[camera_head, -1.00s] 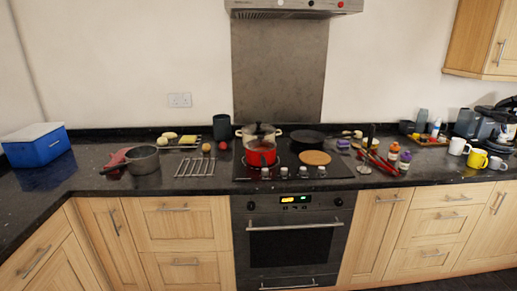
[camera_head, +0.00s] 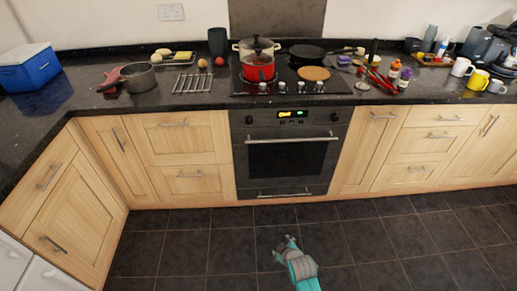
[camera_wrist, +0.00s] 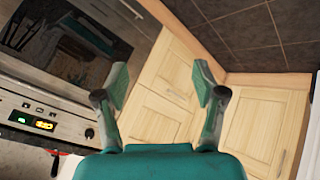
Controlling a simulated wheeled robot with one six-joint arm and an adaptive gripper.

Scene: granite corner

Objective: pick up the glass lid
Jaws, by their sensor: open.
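The glass lid (camera_head: 257,43) sits on top of a red and cream pot (camera_head: 259,68) on the hob, in the head view. The lid looks dark and see-through, with a knob on top. My gripper (camera_head: 288,240) is low in front of the oven, over the floor, well below and apart from the lid. In the wrist view my gripper (camera_wrist: 160,88) has its two fingers spread apart with nothing between them. The lid does not show in the wrist view.
A black pan (camera_head: 307,52) and a round wooden board (camera_head: 314,73) are right of the pot. A wire rack (camera_head: 193,83) and a grey saucepan (camera_head: 138,76) are to the left. The oven (camera_head: 288,150) is below. The floor (camera_head: 190,240) is clear.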

